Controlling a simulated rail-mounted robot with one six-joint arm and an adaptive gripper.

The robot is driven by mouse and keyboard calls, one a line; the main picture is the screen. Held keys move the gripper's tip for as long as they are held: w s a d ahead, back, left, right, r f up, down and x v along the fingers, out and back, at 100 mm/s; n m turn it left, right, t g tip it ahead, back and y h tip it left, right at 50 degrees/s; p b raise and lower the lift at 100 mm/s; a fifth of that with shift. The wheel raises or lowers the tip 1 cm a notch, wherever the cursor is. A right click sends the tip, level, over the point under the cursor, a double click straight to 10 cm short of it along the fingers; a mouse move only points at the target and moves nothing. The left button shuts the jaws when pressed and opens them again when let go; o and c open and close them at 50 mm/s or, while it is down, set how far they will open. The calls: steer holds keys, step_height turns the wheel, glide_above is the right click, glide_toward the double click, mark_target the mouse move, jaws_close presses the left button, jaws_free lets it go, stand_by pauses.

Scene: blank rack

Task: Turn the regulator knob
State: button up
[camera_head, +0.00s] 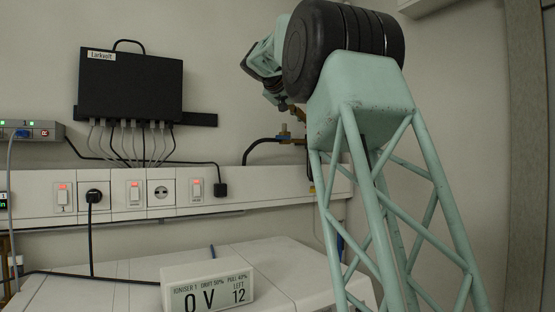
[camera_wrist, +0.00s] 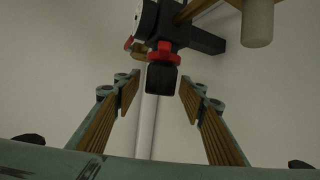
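In the wrist view the regulator (camera_wrist: 149,18) is at the top, with a dark body, brass fittings and a red collar (camera_wrist: 163,54). Its black knob (camera_wrist: 161,79) sticks down below the collar. My gripper (camera_wrist: 159,92) is open, with one ribbed finger on each side of the knob. There are gaps between the knob and both fingers. In the head view my arm's teal end reaches to the wall, and brass fittings (camera_head: 287,134) show just below it. The knob cannot be made out there.
A pale cylinder (camera_wrist: 257,24) hangs close at the upper right of the wrist view. A white pipe (camera_wrist: 146,125) runs behind the knob. In the head view a black wall box (camera_head: 130,85), a socket rail (camera_head: 125,196) and a display box (camera_head: 207,285) lie to the left.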

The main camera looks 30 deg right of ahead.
steer(key=shift+s+n+t+y, duration=0.1)
steer(key=shift+n+t+y, duration=0.3)
steer(key=shift+n+t, duration=0.5)
steer(key=shift+n+t+y, duration=0.3)
steer(key=shift+n+t, duration=0.2)
steer(key=shift+r+p, duration=0.1)
steer(key=shift+p, duration=0.2)
steer(key=shift+n+t+y+p, duration=2)
steer(key=shift+n+p, duration=0.4)
steer(key=shift+p, duration=0.25)
steer(key=shift+v, duration=1.85)
steer(key=v, duration=1)
steer(key=s+a+f+g+y+p, duration=0.1)
steer(key=s+a+f+y+p, duration=0.1)
steer(key=a+f, duration=0.7)
steer(key=s+a+f+n+g+y+p, duration=0.1)
steer(key=a+f+p, duration=0.3)
steer(key=a+f, duration=0.6)
steer(key=shift+s+n+y, duration=0.3)
steer(key=shift+s+y, duration=0.15)
steer(key=shift+y, duration=0.15)
